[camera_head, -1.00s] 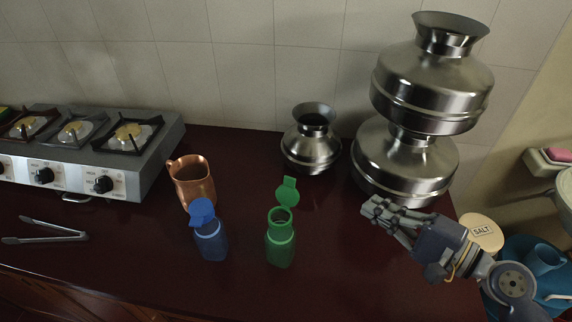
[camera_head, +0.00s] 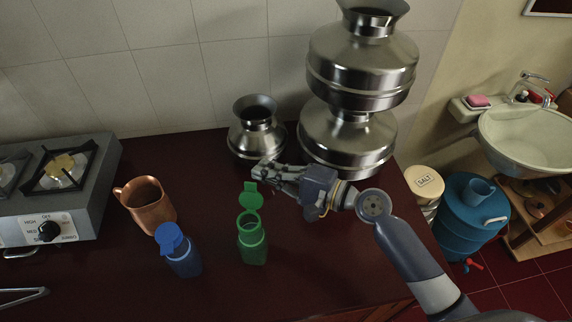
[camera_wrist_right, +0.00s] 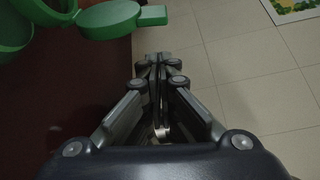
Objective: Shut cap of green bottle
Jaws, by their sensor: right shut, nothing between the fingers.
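The green bottle (camera_head: 252,243) stands upright on the dark red counter. Its green cap (camera_head: 250,197) is hinged open and stands up above the mouth at the back. My right gripper (camera_head: 262,173) is shut and empty, just behind and above the raised cap in the head view. In the right wrist view the closed fingertips (camera_wrist_right: 158,62) are near the cap's tab (camera_wrist_right: 152,15), and the cap (camera_wrist_right: 108,18) lies at the upper left. I cannot tell whether they touch.
A blue bottle (camera_head: 184,258) with its cap open and a copper mug (camera_head: 147,205) stand to the left. Steel pots (camera_head: 257,137) stand behind, some stacked (camera_head: 348,150) at the right. A stove (camera_head: 60,205) is at the far left. The counter's front is mostly clear.

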